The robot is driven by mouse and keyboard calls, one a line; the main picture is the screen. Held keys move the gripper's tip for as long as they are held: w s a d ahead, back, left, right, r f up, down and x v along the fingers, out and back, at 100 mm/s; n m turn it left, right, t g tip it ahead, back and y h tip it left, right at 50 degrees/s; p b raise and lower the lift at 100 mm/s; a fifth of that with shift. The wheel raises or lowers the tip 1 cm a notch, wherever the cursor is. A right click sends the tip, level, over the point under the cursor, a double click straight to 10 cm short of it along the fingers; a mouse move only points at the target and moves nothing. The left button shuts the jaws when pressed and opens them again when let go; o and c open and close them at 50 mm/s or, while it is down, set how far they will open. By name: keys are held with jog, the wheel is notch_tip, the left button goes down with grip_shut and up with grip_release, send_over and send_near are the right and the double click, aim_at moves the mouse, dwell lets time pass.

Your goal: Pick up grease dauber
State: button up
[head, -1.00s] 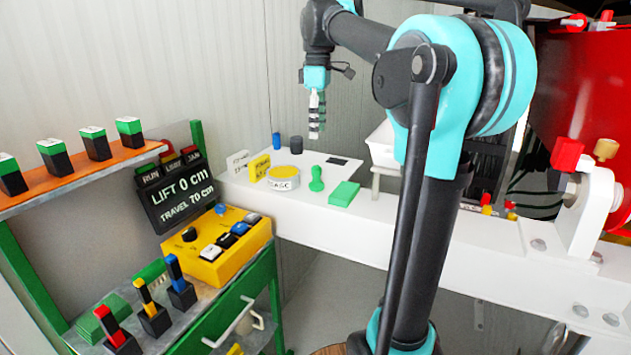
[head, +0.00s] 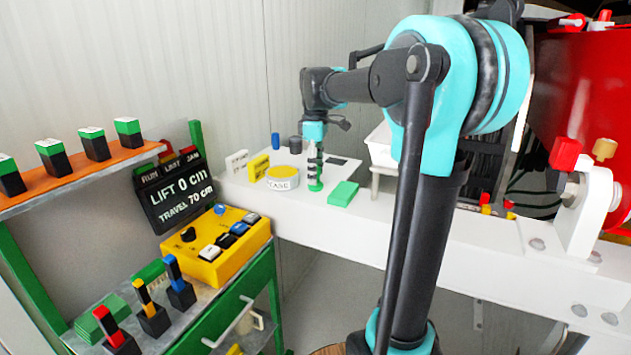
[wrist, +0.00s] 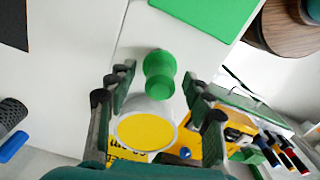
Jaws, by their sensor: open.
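The grease dauber, a small green piece with a narrow waist and rounded ends, stands upright on the white bench. Its foot shows in the head view (head: 316,186), and in the wrist view the dauber (wrist: 159,75) lies between my fingers. My gripper (head: 314,172) points down over the dauber, with its fingers around the upper part. The gripper in the wrist view (wrist: 160,83) is open, with a gap on each side of the dauber. The fingers hide the dauber's top in the head view.
A white tub with a yellow top (head: 283,176), partly lettered "ASE", stands close left of the dauber. A green block (head: 343,193) lies just right. A yellow block (head: 258,167), a blue cylinder (head: 275,140) and a dark cylinder (head: 295,143) stand nearby. A white bin (head: 381,150) stands further right.

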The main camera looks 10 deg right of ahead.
jog(key=shift+f, duration=0.25)
jog(key=shift+c, duration=0.6)
grip_shut()
jog(key=shift+r, duration=0.1)
notch_tip(320, 180, up, 20)
